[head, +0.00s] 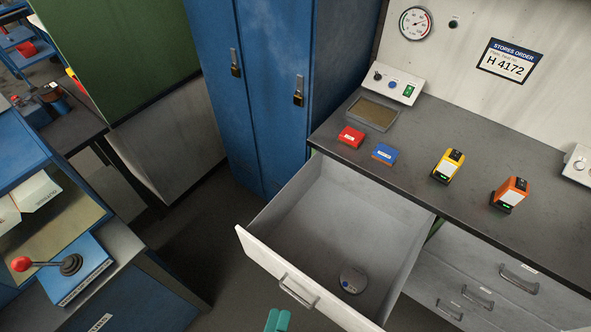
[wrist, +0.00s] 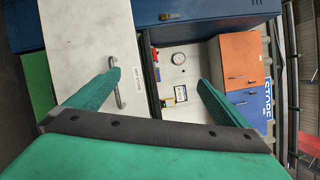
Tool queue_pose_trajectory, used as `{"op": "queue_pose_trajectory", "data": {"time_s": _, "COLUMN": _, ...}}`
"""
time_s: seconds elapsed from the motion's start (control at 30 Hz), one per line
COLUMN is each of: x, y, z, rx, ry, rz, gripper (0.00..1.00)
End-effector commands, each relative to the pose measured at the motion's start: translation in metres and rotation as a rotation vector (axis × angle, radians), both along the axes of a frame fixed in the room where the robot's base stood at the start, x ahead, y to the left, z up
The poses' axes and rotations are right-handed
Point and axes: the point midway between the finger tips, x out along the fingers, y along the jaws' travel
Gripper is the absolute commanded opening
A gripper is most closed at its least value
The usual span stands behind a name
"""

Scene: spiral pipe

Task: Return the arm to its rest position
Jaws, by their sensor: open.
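My gripper (wrist: 158,80) shows in the wrist view with its two green fingers spread apart. Nothing is between them. In the head view only a small green end of my gripper (head: 277,320) shows at the bottom edge, in front of the open drawer (head: 262,262) and left of its handle. The rest of my arm is out of the head view. The drawer is pulled well out and holds a small round grey device (head: 352,281) near its front right.
The workbench (head: 420,165) carries a red box (head: 351,137), a blue box (head: 384,154), a yellow device (head: 448,166) and an orange device (head: 510,194). Blue lockers (head: 262,90) stand behind. A lever console (head: 75,275) is at left. Dark floor lies between it and the drawer.

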Motion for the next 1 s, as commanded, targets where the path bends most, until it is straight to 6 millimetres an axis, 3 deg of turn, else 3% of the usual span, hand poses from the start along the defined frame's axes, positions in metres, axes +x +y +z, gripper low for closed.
{"op": "queue_pose_trajectory", "data": {"time_s": 0.1, "x": -0.007, "y": -0.005, "z": 0.014, "rx": -0.398, "ry": 0.128, "rz": 0.059, "gripper": 1.00}}
{"op": "queue_pose_trajectory", "data": {"time_s": 0.3, "x": -0.020, "y": -0.018, "z": 0.022, "rx": -1.091, "ry": 0.327, "rz": 0.163, "gripper": 1.00}}
{"op": "queue_pose_trajectory", "data": {"time_s": 0.5, "x": -0.034, "y": -0.036, "z": 0.023, "rx": -1.614, "ry": 0.458, "rz": 0.253, "gripper": 1.00}}
{"op": "queue_pose_trajectory", "data": {"time_s": 0.67, "x": -0.039, "y": -0.044, "z": 0.022, "rx": -1.794, "ry": 0.499, "rz": 0.288, "gripper": 1.00}}
{"op": "queue_pose_trajectory", "data": {"time_s": 0.97, "x": -0.039, "y": -0.044, "z": 0.022, "rx": -1.814, "ry": 0.503, "rz": 0.291, "gripper": 1.00}}
{"op": "queue_pose_trajectory", "data": {"time_s": 1.0, "x": -0.039, "y": -0.044, "z": 0.022, "rx": -1.813, "ry": 0.502, "rz": 0.292, "gripper": 0.93}}
